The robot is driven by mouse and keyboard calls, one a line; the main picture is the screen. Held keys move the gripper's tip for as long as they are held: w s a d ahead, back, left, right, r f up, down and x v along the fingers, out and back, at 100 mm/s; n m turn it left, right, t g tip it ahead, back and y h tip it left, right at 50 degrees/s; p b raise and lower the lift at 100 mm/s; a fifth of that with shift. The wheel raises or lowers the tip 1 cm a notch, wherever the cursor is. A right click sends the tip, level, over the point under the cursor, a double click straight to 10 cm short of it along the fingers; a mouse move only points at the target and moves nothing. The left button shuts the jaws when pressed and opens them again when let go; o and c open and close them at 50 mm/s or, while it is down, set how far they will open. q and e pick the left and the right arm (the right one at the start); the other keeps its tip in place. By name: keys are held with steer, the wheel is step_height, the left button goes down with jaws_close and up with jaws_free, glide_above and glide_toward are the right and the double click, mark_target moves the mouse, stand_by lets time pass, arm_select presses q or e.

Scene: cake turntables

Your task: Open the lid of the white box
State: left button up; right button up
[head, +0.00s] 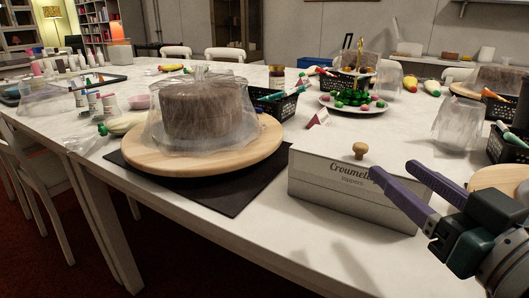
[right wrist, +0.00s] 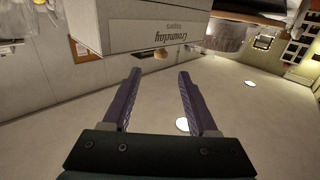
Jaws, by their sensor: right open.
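The white box (head: 335,185) stands near the table's front edge, right of the middle in the head view, with lettering on its front. Its lid (head: 335,145) lies flat on top and is closed. A round wooden knob (head: 359,151) sits on the lid. My right gripper (head: 392,169) is open and empty, its fingertips close to the box's right end and near the knob. The box also shows upside down in the right wrist view (right wrist: 150,30), with the knob (right wrist: 161,54) just beyond the open fingers. I cannot tell whether a fingertip touches the box. My left gripper is out of view.
A wooden turntable (head: 185,162) with a covered cake (head: 205,110) stands left of the box on a dark mat (head: 240,195). A plate of colourful balls (head: 352,102) and black baskets (head: 275,104) stand behind. The table front below the box is clear.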

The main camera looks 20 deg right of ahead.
mark_target(365, 148)
steer(key=w, duration=0.3)
steer(key=w+b, duration=0.1)
steer(key=w, duration=0.2)
steer(key=w+b, duration=0.1)
steer(key=w, duration=0.2)
steer(key=shift+w+d, duration=0.3)
steer(key=shift+w, duration=0.05)
jaws_close()
stand_by(1.0)
